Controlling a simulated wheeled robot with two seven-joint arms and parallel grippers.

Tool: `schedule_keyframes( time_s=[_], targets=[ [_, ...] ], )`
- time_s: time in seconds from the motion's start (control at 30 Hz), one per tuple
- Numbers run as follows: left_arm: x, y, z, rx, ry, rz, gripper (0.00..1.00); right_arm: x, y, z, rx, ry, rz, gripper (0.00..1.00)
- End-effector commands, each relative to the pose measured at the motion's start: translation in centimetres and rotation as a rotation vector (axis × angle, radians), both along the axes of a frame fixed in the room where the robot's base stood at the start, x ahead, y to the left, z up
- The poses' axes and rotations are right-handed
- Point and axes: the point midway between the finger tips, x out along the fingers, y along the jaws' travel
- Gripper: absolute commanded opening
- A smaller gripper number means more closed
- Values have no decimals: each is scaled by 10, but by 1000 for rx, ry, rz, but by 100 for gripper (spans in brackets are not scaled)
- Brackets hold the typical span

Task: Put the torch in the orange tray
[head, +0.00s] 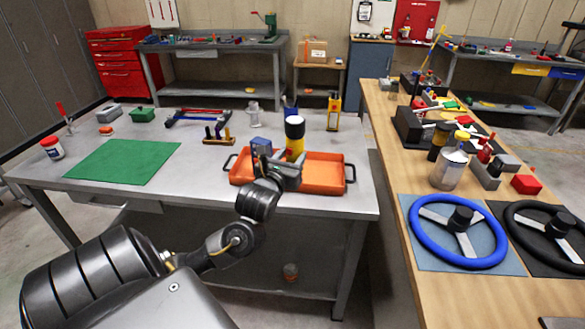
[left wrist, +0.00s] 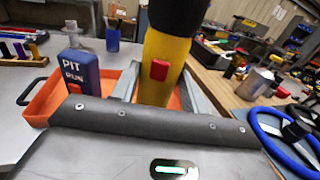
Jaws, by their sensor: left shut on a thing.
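The torch (head: 294,137), yellow with a black band and a pale top end, stands upright over the orange tray (head: 322,186). The left wrist view shows the torch's yellow body with a red button (left wrist: 160,70) between the fingers. The torch's lower end is hidden, so I cannot tell whether it touches the tray floor. A blue item marked "PIT RUN" (left wrist: 80,70) stands beside the torch, at the tray's left part; it also shows in the head view (head: 261,146). My right gripper is not in view.
The tray has black side handles and sits on a grey metal table (head: 200,190). A green mat (head: 124,161) lies to the left. Behind the tray stand a screwdriver rack (head: 218,140) and a yellow device (head: 334,112). A wooden bench (head: 400,180) with steering wheels is at right.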

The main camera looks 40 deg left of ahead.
Motion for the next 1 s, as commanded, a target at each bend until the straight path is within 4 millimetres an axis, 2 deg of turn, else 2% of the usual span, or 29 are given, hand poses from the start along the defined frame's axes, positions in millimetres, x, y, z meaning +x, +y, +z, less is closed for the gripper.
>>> schedule_keyframes(
  time_s=[0.13, 0.23, 0.27, 0.3, 0.47, 0.6, 0.8, 1.0],
  targets=[
    [9, 3, -10, 2, -6, 0, 15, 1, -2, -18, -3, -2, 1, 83],
    [25, 7, -20, 1, -8, 2, 15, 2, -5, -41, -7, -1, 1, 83],
    [33, 10, -15, 3, -2, 3, 15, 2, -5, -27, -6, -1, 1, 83],
    [44, 13, -18, 4, 0, 2, 15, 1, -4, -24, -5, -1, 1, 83],
    [85, 25, -36, -1, -1, 3, 15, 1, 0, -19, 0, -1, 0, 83],
    [108, 31, -65, -2, -1, 1, 15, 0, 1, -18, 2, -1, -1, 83],
    [127, 36, -88, 0, -4, -1, 15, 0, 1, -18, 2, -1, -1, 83],
    [130, 37, -93, 1, -5, -2, 15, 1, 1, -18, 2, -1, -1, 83]
  ],
)
